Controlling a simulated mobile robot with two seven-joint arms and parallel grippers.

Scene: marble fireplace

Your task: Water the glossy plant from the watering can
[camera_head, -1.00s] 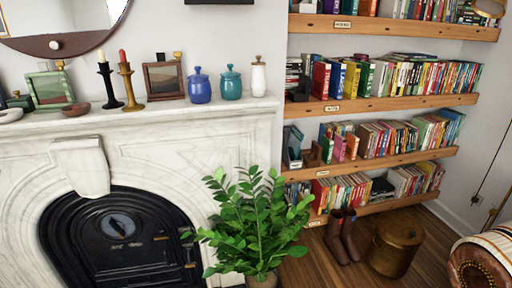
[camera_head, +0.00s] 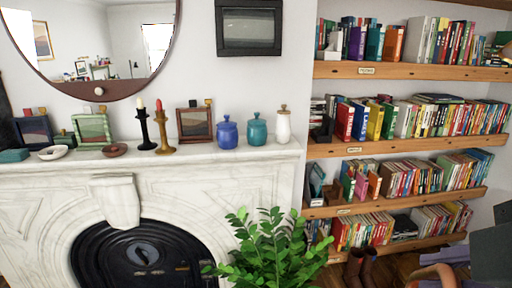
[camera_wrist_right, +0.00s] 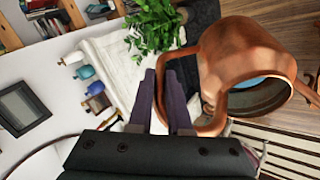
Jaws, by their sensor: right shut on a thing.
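The glossy plant (camera_head: 268,252), with bright green leaves, stands in front of the fireplace at the bottom of the head view, its pot out of frame. It also shows at the top of the right wrist view (camera_wrist_right: 155,25). The copper watering can (camera_wrist_right: 245,45) fills the right of the wrist view, tilted in that picture, with blue water visible in its opening. My right gripper (camera_wrist_right: 165,78) is shut on its handle. In the head view, part of the can (camera_head: 432,271) and my purple fingers show at the lower right corner. My left gripper is not in view.
A white marble fireplace (camera_head: 180,178) stands behind the plant, with jars, candlesticks and frames on its mantel. Wooden bookshelves (camera_head: 400,149) full of books are at right. Brown boots (camera_head: 360,268) stand on the floor below them.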

